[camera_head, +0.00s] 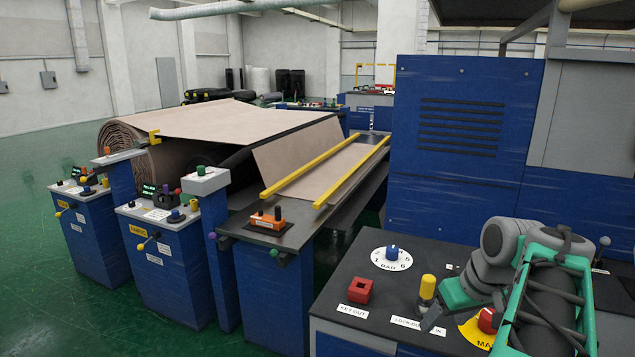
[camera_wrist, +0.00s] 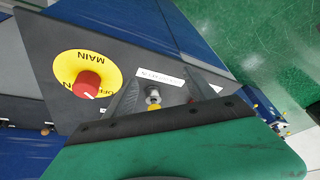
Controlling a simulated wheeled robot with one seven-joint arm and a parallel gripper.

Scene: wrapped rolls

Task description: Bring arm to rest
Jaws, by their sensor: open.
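My arm, green and grey, reaches in from the right of the head view over a dark control panel (camera_head: 345,285). My gripper (camera_head: 433,312) is low over the panel, beside a yellow-topped lock post (camera_head: 427,287). In the wrist view my gripper (camera_wrist: 162,90) has its two grey fingers apart, with a silver lock (camera_wrist: 153,96) showing between them and a bit of yellow below it. I cannot tell whether the fingers touch it. The red main knob (camera_head: 487,320) on its yellow disc is partly behind my arm; it shows whole in the wrist view (camera_wrist: 86,84).
A red key block (camera_head: 360,290) and a white dial with a blue knob (camera_head: 392,256) are on the panel. A tall blue cabinet (camera_head: 460,140) rises behind it. A roll machine (camera_head: 220,120) with blue control posts stands left. Green floor (camera_head: 60,310) is clear at far left.

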